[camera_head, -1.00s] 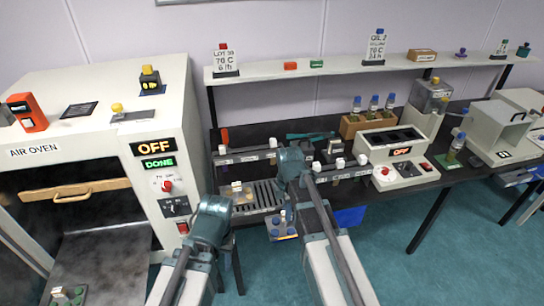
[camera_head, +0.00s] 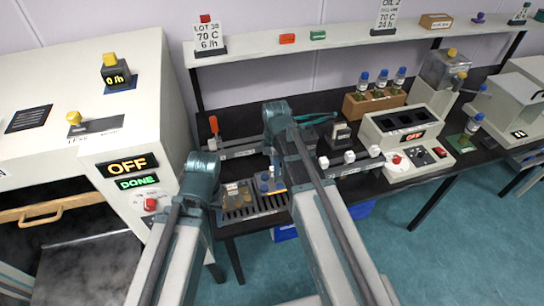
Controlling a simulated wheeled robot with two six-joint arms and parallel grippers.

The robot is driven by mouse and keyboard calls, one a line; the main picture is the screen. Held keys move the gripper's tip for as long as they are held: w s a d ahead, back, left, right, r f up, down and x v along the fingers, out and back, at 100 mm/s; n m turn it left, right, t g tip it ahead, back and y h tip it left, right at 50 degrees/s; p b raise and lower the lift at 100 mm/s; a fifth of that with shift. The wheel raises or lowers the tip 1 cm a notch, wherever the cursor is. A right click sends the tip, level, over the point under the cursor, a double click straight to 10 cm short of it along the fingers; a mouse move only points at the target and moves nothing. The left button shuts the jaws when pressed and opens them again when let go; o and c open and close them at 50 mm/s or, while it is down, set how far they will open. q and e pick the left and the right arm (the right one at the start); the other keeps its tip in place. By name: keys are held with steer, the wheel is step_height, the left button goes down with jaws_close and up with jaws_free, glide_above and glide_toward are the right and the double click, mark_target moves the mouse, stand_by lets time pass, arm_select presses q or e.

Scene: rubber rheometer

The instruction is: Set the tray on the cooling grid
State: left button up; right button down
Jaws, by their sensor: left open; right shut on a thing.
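The cooling grid (camera_head: 264,208) is a slatted grey rack on the dark bench. A small tray with blue-topped pieces (camera_head: 266,184) is over the right part of the grid, beside my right arm. My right gripper (camera_head: 275,162) is shut on this tray; its fingers are mostly hidden by my arm. I cannot tell whether the tray touches the slats. Another small tray with brownish pieces (camera_head: 237,193) sits on the left part of the grid. My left gripper (camera_head: 213,198) is open, just left of the grid, its fingertips largely hidden.
The air oven (camera_head: 75,165) stands at the left with its door open; its displays read OFF and DONE. Behind the grid are a red-handled tool (camera_head: 214,126) and a rail. A bath unit (camera_head: 400,135) and a wooden bottle rack (camera_head: 372,104) stand to the right.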

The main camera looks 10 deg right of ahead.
stand_by(0.3)
steer(key=shift+s+f+b, duration=0.1)
steer(key=shift+f+b, duration=1.7)
steer(key=shift+b, duration=0.05)
steer(key=shift+f, duration=0.1)
steer(key=shift+f+b, duration=0.55)
steer(key=shift+b, duration=0.05)
steer(key=c, duration=0.6)
jaws_free()
steer(key=shift+r, duration=0.15)
